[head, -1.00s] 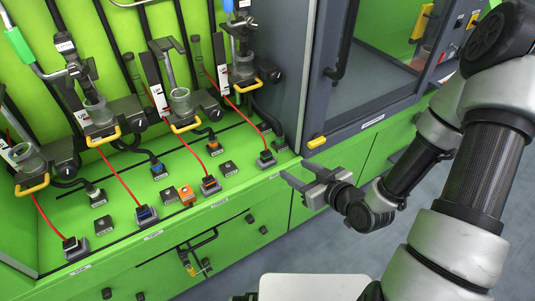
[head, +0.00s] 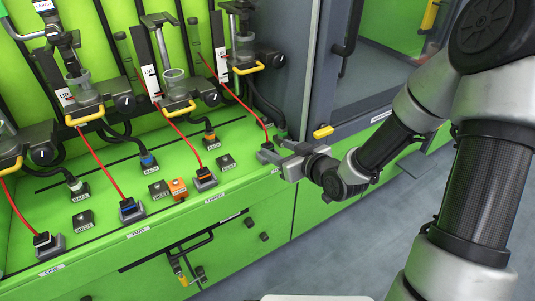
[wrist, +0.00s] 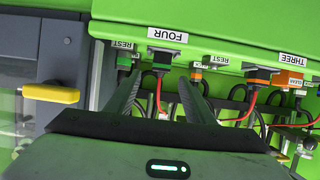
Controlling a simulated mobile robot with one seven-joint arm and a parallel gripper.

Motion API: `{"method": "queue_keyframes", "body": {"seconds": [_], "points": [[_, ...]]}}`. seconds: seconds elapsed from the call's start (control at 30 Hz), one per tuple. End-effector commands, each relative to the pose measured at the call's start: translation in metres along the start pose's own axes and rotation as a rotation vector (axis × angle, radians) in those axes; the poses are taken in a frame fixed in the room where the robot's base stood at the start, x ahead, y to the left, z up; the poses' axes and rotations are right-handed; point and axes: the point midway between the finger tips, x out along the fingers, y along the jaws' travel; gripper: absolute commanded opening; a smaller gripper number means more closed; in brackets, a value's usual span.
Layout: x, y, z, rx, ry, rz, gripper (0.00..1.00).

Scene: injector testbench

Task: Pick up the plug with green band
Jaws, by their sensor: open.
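My gripper (head: 279,160) is open and empty at the bench's right front edge. In the wrist view, the gripper's fingers (wrist: 160,92) straddle the line toward the black plug (wrist: 160,62) with a red cable at FOUR. I cannot tell whether a finger touches either plug.
Plugs with an orange band (head: 209,135), a blue band (head: 148,160) and a pale band (head: 76,187) stand farther left. Red cables rise from the front plugs. A grey cabinet with a yellow handle (head: 323,131) stands right of the bench.

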Motion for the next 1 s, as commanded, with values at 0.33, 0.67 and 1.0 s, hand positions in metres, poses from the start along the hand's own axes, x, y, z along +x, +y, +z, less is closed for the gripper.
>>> {"method": "queue_keyframes", "body": {"seconds": [0.33, 0.67, 1.0], "points": [[0.034, -0.002, 0.002, 0.000, 0.001, -0.001, 0.48], [0.067, -0.002, 0.000, 0.001, 0.000, 0.000, 0.48], [0.067, -0.001, 0.000, 0.000, 0.000, 0.001, 0.21]]}}
